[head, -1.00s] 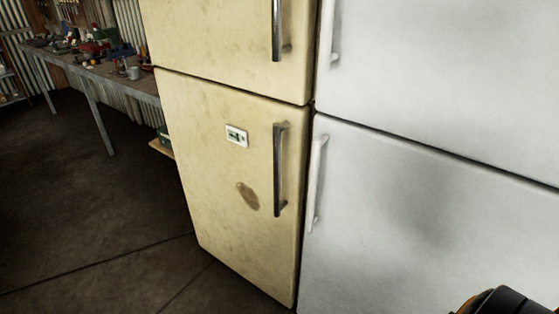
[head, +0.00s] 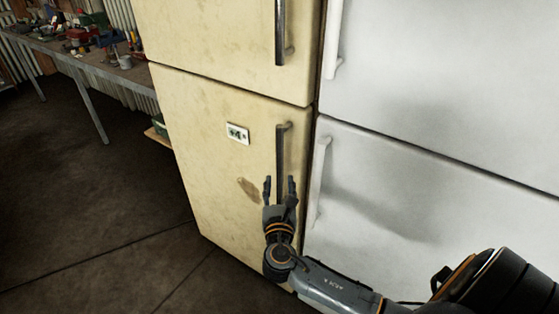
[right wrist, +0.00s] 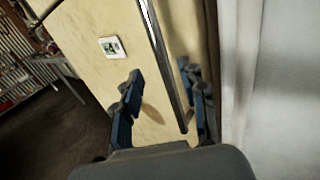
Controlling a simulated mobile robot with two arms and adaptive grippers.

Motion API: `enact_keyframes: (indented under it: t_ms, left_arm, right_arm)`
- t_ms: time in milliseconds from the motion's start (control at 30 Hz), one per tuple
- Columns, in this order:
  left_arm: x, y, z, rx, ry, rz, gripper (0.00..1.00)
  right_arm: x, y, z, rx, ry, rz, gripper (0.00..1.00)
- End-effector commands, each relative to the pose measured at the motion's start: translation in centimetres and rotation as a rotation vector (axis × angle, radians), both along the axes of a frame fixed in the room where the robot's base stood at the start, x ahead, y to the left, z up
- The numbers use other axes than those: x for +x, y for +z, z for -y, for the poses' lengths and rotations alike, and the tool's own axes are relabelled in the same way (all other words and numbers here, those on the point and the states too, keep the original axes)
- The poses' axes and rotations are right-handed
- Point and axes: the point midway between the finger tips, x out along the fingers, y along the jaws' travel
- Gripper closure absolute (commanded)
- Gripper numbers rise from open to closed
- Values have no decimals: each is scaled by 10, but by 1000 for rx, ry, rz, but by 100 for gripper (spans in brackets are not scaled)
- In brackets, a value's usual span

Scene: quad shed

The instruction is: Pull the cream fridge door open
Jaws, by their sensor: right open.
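The cream fridge (head: 215,170) stands in the middle of the head view, with its upper and lower doors closed. The lower door carries a dark vertical handle (head: 281,150) near its right edge. My right gripper (head: 280,182) is open in front of the lower part of this handle, fingers pointing up along the door. In the right wrist view the handle (right wrist: 168,65) runs down between the two open fingers (right wrist: 160,95). I cannot tell whether either finger touches it. The upper door has its own dark handle (head: 281,30). My left gripper is not in view.
A white fridge (head: 430,110) stands close on the right, its pale handle (head: 319,180) just beside my right gripper. A workbench (head: 105,65) with tools stands at the back left. The dark floor (head: 90,210) on the left is clear.

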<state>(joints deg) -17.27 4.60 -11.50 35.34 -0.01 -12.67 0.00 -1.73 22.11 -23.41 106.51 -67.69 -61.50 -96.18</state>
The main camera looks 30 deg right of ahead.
Motion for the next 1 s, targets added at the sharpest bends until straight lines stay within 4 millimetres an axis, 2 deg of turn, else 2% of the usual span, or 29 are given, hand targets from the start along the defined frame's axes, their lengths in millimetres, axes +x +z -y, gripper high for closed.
enact_keyframes:
  t_ms: [200,400,600,867,1000]
  left_arm:
    - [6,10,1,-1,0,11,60]
    - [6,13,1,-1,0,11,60]
    - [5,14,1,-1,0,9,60]
    - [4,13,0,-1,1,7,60]
    - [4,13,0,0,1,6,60]
  right_arm:
    - [41,2,28,-1,-2,0,58]
    - [66,1,44,2,0,0,58]
    - [76,0,51,3,1,-1,58]
    - [77,-1,51,3,1,-1,58]
    - [77,-1,51,3,1,-1,85]
